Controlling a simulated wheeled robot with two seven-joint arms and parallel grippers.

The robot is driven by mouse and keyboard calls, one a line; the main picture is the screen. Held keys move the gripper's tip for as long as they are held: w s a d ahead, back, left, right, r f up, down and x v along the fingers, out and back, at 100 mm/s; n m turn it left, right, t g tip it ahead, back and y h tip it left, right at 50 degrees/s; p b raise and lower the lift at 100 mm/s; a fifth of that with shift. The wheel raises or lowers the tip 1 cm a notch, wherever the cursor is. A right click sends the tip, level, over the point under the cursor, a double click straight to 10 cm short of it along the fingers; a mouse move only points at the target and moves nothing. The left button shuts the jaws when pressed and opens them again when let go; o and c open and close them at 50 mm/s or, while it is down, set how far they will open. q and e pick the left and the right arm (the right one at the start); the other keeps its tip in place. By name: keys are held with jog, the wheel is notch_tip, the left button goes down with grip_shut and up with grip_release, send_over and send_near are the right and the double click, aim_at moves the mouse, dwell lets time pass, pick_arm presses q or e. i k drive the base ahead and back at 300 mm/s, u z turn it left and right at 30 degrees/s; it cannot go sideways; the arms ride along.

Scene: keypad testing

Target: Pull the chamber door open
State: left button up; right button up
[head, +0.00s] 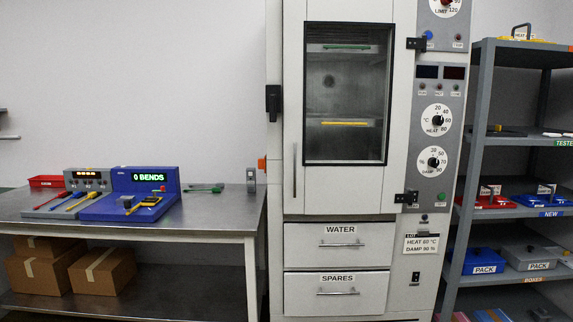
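The chamber door (340,185) is a pale panel with a dark-framed window (347,95) on the tall test chamber. It looks shut, flush with the cabinet front. A slim vertical handle (294,171) runs down its lower left side. Black hinges (416,43) sit on its right edge. A black latch-like part (273,102) is on the cabinet's left edge. Through the glass I see shelves, one with a yellow strip (344,123) and one with a green strip (346,47). Neither of my grippers shows in the head view.
A metal bench (225,213) stands left of the chamber, holding a blue "0 BENDS" device (150,180) and a grey unit (88,180). Two drawers (338,243) lie below the door. A dial panel (436,130) and a shelf rack (477,130) are at the right.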

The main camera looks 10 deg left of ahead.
aim_at(310, 187)
jog(key=u, duration=0.65)
jog(key=i, duration=0.6)
jog(key=u, duration=0.45)
jog(key=i, duration=0.8)
jog(key=z, duration=0.45)
